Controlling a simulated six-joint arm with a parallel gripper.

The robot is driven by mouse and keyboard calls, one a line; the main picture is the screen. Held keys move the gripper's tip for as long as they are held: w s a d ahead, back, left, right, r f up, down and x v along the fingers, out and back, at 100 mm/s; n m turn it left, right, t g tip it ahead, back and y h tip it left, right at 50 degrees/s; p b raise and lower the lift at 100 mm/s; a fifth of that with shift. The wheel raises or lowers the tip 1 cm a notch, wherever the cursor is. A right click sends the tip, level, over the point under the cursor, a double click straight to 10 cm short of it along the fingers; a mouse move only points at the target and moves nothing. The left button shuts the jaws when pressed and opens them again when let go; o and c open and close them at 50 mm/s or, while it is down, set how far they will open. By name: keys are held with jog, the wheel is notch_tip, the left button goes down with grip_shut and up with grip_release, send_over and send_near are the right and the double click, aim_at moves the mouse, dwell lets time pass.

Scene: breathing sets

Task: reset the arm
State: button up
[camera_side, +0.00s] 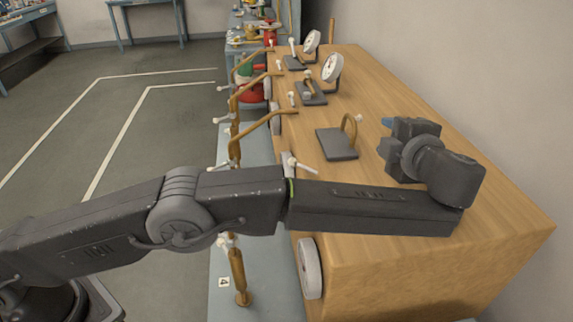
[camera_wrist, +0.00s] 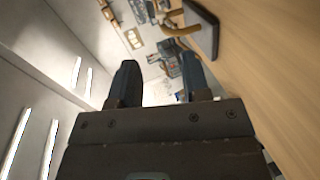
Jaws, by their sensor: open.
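My gripper (camera_side: 387,136) is at the right of the side view, above the wooden bench top (camera_side: 480,185) and to the right of a dark plate with a brass hoop (camera_side: 350,132). My arm reaches in from the lower left across the front edge of the bench.
Brass levers (camera_side: 262,124) stick out along the bench's left side. Dark blocks and white round gauges (camera_side: 332,67) stand farther back. A round white disc (camera_side: 310,268) is on the near left face. A pale wall rises at the right. The near right bench top is clear.

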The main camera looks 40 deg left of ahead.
jog(key=w+a+r+m+t+h, duration=0.2)
jog(key=w+a+r+m+t, duration=0.1)
jog(key=r, duration=0.5)
jog(key=w+a+r+m+t+h, duration=0.2)
jog(key=a+r+t, duration=0.1)
jog(key=r, duration=0.5)
jog(key=s+a+r+m+t+h, duration=0.2)
jog(key=s+a+r+m+h, duration=0.35)
jog(key=r+m+h, duration=0.45)
jog(key=s+a+f+m+g+y, duration=0.1)
jog(key=s+a+f+m+g, duration=0.2)
jog(key=s+a+f, duration=0.3)
jog(key=s+a+f+m+g+y, duration=0.1)
jog(key=s+a+f+m+g, duration=0.3)
jog(key=s+f, duration=0.7)
jog(key=s+a+f+m+g+y, duration=0.1)
jog(key=s+a+f+m+g, duration=0.3)
jog(key=s, duration=1.2)
jog(key=a+f+g, duration=0.1)
jog(key=a+f, duration=0.2)
jog(key=f, duration=0.2)
jog(key=shift+s+a+g, duration=0.3)
jog(key=shift+s, duration=0.1)
